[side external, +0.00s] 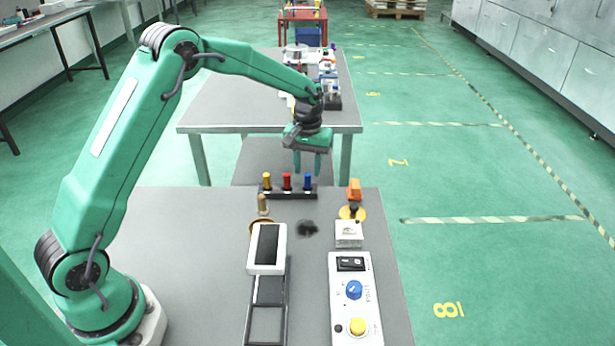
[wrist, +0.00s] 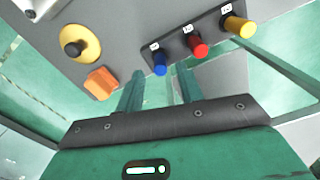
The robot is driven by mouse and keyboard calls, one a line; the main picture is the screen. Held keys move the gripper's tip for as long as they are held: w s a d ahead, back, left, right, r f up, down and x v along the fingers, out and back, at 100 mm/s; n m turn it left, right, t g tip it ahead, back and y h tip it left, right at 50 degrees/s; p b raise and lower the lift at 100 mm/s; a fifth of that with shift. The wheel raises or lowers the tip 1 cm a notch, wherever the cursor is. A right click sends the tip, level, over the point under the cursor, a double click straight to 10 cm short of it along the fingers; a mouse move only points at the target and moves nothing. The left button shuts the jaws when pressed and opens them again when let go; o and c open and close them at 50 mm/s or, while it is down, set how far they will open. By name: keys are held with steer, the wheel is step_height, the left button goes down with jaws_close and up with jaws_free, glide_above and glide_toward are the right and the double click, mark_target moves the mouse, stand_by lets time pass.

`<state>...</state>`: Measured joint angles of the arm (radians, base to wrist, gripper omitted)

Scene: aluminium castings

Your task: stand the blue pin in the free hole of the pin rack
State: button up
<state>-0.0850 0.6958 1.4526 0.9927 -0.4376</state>
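The blue pin (side external: 308,181) stands upright at the right end of the dark pin rack (side external: 290,194). A red pin (side external: 287,181) stands in the middle of the rack and a yellow pin (side external: 267,180) at its left end. My gripper (side external: 308,172) is open and empty, pointing down just above the blue pin. In the wrist view the blue pin (wrist: 160,66) lies ahead of the gap between the two fingers (wrist: 158,84), apart from both. White labels sit beside the pins. No empty hole in the rack is visible in either view.
Right of the rack are an orange block (side external: 354,189) and a yellow disc with a black knob (side external: 353,212). Nearer stand a tan peg (side external: 263,204), a white-framed device (side external: 267,250) and a control box (side external: 355,300). The rack sits at the table's far edge.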

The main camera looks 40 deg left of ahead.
mark_target(307, 175)
step_height(307, 175, up, 9)
stand_by(0.4)
stand_by(0.5)
steer(key=s+d+r+m+t, duration=0.3)
steer(key=s+r, duration=0.8)
steer(key=s, duration=0.5)
steer(key=s+d+f+m+t, duration=0.1)
steer(key=s+f+m+t, duration=0.1)
steer(key=s, duration=1.3)
steer(key=shift+s+d+m+t, duration=0.25)
steer(key=shift+d+m+t, duration=0.05)
steer(key=shift+m, duration=0.2)
steer(key=shift+o, duration=0.4)
